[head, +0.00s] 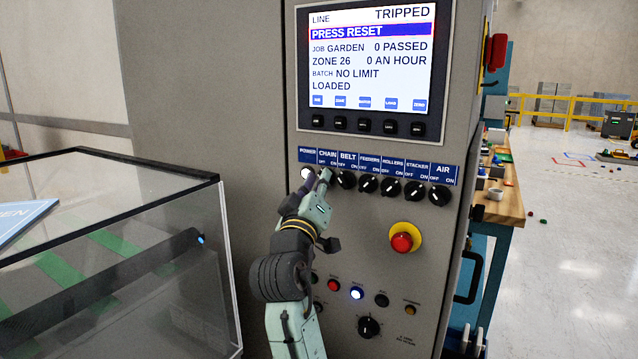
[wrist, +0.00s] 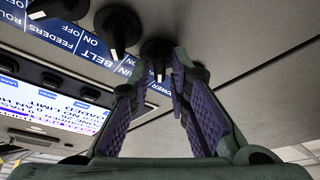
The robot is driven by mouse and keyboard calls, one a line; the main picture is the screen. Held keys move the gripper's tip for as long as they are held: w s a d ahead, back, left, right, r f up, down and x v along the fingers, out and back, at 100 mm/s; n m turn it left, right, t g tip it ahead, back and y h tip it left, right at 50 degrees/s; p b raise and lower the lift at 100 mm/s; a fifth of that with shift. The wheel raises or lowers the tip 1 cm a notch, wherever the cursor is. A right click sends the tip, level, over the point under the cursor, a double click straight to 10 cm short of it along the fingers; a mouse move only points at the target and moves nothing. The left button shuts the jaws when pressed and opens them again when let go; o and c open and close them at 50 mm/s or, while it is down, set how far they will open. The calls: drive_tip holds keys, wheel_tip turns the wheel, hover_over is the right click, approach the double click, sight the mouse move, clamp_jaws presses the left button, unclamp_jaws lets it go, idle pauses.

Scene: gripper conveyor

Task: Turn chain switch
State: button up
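The chain switch is a black rotary knob with a white mark, below the blue CHAIN label (head: 328,157) on the grey control panel. In the head view my gripper (head: 322,178) is at this switch and largely hides it. In the wrist view the chain switch (wrist: 157,50) is just ahead of and between the tips of my gripper (wrist: 155,85). The two purple-padded fingers are apart, with a clear gap between them. I cannot tell whether a fingertip touches the knob.
The belt switch (head: 346,180) is close beside my gripper, with more knobs to its right. A lit power lamp (head: 307,173) is on the left. The screen (head: 368,60) reads TRIPPED, PRESS RESET. A red emergency button (head: 402,242) is lower right. A glass-sided case (head: 110,250) stands left.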

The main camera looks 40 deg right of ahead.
clamp_jaws()
idle(0.3)
drive_tip(key=shift+w+a+m+g+h+b, duration=0.1)
drive_tip(key=shift+m+g+h+b, duration=0.6)
drive_tip(key=shift+m+g+b, duration=2.2)
drive_tip(key=shift+w+d+m+g+h+b, duration=0.1)
drive_tip(key=shift+m+g+h+b, duration=0.45)
drive_tip(key=shift+m+b, duration=2.65)
drive_tip(key=shift+a+m+g+h+b, duration=0.1)
drive_tip(key=shift+m+g+h+b, duration=1.05)
drive_tip(key=shift+m, duration=4.15)
drive_tip(key=shift+g+y+p, duration=0.3)
drive_tip(key=shift+g+p, duration=0.15)
drive_tip(key=shift+g, duration=0.05)
